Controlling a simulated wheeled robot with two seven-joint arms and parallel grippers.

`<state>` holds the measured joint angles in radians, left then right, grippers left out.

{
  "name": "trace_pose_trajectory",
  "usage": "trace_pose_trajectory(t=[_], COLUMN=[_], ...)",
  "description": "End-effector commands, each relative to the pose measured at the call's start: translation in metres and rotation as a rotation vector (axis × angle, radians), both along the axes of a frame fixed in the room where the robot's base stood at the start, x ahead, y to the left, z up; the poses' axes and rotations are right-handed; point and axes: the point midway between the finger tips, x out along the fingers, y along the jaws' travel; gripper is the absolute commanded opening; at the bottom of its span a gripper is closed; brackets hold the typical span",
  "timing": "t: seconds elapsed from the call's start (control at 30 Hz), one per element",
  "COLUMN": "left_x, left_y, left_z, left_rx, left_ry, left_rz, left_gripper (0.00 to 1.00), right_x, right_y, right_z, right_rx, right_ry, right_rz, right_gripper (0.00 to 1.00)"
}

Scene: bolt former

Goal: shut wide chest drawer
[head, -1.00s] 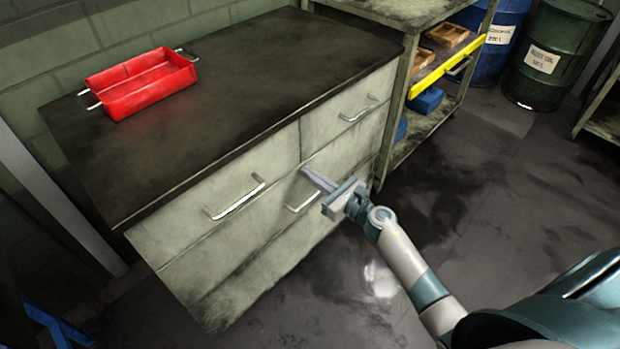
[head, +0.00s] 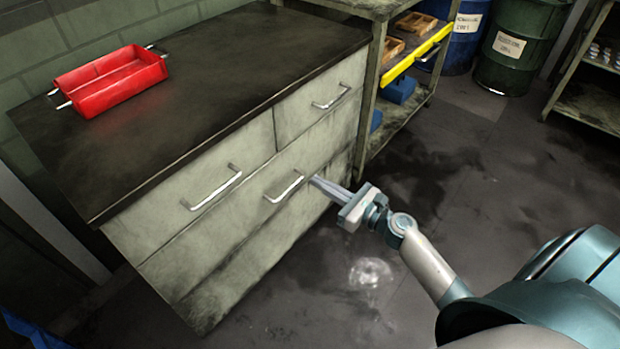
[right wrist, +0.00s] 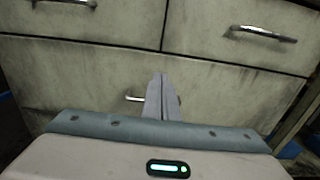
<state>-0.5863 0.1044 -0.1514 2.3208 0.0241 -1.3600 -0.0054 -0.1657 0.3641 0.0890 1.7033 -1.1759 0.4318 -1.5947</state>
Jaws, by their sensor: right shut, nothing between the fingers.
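The wide drawer (head: 230,224) spans the grey chest below two upper drawers. Its front looks about flush with the chest, and I see no clear gap around it. Its bar handle (head: 284,187) sits at mid-width. My right gripper (head: 313,181) is shut and empty, its fingertips just right of that handle and close to the drawer front; I cannot tell whether they touch. In the right wrist view the shut fingers (right wrist: 160,78) point at the wide front (right wrist: 80,75) and partly hide its handle (right wrist: 134,99). My left gripper is not in view.
A red bin (head: 110,82) stands on the chest's dark top (head: 200,95). A shelf rack with a yellow-edged shelf (head: 415,55) stands close right of the chest, with drums (head: 515,45) behind. The floor (head: 480,170) before the chest is clear.

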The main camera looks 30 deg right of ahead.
Motion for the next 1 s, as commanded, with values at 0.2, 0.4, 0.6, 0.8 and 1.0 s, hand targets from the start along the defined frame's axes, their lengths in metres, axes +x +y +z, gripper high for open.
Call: trace_pose_trajectory(t=[0.2,0.4,0.6,0.8,1.0], left_x=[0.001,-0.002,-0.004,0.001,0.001], left_y=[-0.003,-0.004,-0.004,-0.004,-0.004], left_z=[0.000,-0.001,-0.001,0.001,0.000], left_rx=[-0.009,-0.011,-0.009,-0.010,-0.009], left_ry=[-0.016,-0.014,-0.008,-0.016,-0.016], left_rz=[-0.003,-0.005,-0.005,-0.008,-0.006], left_gripper=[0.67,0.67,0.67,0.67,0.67], right_x=[-0.015,-0.016,-0.016,-0.016,-0.017], right_y=[-0.006,-0.007,-0.006,-0.006,-0.007], right_z=[-0.001,0.000,0.000,0.000,0.005], right_rx=[-0.001,-0.001,-0.001,0.002,0.110], right_ry=[0.001,0.000,0.000,0.001,0.020], right_rz=[0.001,0.001,0.001,0.000,-0.048], right_gripper=[0.00,0.00,0.00,0.00,0.00])
